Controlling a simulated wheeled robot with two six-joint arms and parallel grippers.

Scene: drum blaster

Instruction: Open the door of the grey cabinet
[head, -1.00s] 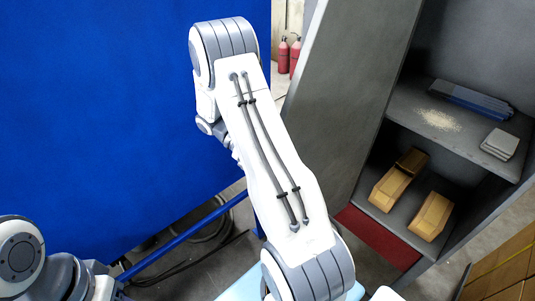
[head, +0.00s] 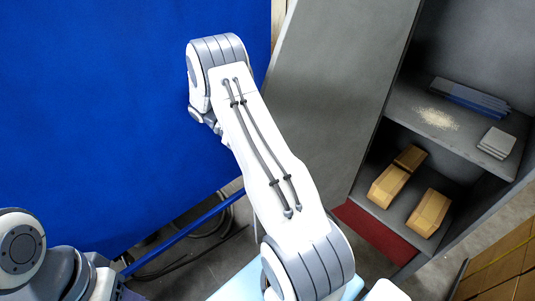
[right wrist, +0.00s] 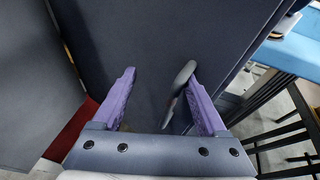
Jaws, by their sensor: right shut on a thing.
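The grey cabinet (head: 495,203) stands at the right of the head view. Its grey door (head: 335,95) is swung out to the left, and the inside shows. In the right wrist view the door panel (right wrist: 170,35) fills the middle. The arm hides this gripper in the head view. My left gripper is out of view.
Cabinet shelves hold wooden blocks (head: 428,213), a blue-grey stack (head: 470,95) and pale pads (head: 496,142). A blue panel (head: 90,110) stands left of the door. A light blue surface (right wrist: 295,50) and dark rails lie right of the door in the wrist view.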

